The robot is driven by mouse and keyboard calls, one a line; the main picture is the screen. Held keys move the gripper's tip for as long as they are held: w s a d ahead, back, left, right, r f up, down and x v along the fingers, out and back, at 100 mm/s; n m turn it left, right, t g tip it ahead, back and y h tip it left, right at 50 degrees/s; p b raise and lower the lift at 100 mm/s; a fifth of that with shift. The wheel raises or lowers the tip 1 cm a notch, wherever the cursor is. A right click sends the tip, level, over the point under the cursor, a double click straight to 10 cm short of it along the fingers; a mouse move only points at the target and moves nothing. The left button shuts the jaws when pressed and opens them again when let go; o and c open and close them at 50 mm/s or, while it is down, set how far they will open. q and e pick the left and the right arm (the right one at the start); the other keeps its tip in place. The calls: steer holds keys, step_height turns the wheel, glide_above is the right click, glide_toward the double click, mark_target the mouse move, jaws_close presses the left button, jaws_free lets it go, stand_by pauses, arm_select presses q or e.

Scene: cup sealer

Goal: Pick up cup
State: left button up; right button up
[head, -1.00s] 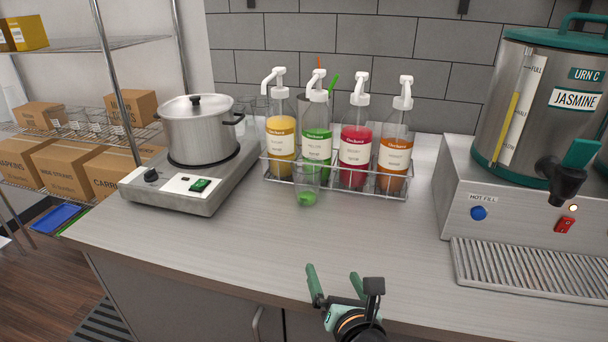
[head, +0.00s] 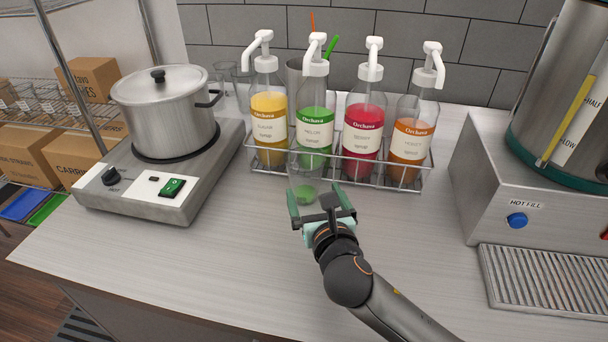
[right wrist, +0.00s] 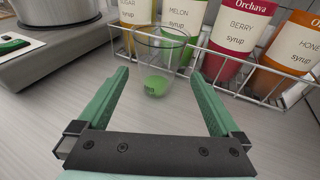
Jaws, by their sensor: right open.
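A clear cup (head: 304,182) with a little green syrup in its bottom stands upright on the counter, in front of the melon syrup bottle. It also shows in the right wrist view (right wrist: 160,60). My right gripper (head: 316,194) is open, with green fingers pointing toward the cup. In the right wrist view the cup is just beyond the fingertips, roughly centred between them, and not gripped. In the head view the gripper partly covers the cup. My left gripper is in neither view.
A wire rack (head: 411,180) holds syrup bottles right behind the cup. A pot (head: 167,110) stands on a hot plate (head: 140,190) at left. An urn base (head: 497,180) with a drip grate (head: 550,280) is at right. The counter in front is clear.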

mark_target(305, 173)
steer(key=shift+x, duration=4.6)
steer(key=shift+a+f, duration=0.1)
steer(key=shift+a, duration=0.05)
steer(key=c, duration=1)
steer(key=shift+c, duration=0.2)
